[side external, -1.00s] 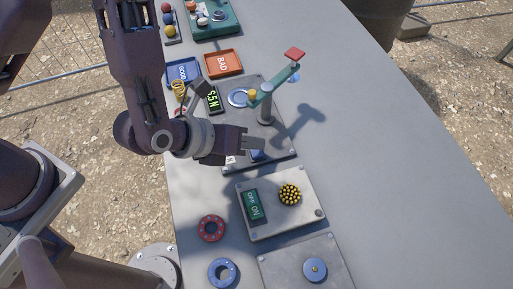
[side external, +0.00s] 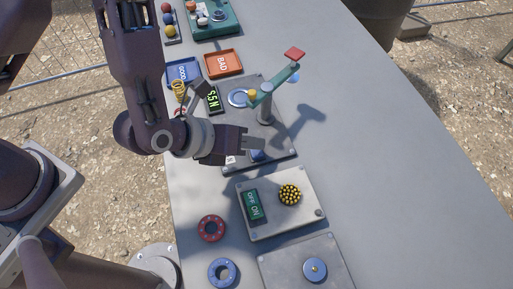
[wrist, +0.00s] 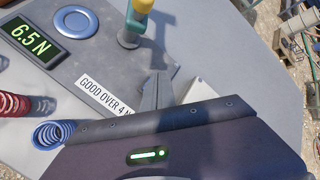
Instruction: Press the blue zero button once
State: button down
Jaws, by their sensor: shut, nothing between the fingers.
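The blue button (side external: 258,156) sits near the front corner of the grey gauge plate (side external: 276,150) in the side view, partly covered by my gripper. My gripper (side external: 262,143) is shut and empty, with its fingertips just over the button in that picture. I cannot tell whether they touch it. In the wrist view my gripper (wrist: 157,88) points down at the plate beside the "GOOD OVER 4 N" label (wrist: 105,95), and the button is hidden. The green display (wrist: 30,36) reads 6.5 N.
A post with a green lever arm (side external: 270,88) stands on the plate behind my gripper. A blue-ringed disc (wrist: 76,20) and a blue spring (wrist: 54,134) are nearby. The table's right side is clear.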

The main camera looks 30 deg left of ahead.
aim_at(252, 153)
jog(key=shift+f, duration=0.1)
jog(key=shift+f, duration=0.3)
jog(key=shift+f, duration=0.5)
dwell(0.8)
jog(key=shift+r, duration=0.95)
jog(key=shift+r, duration=2.5)
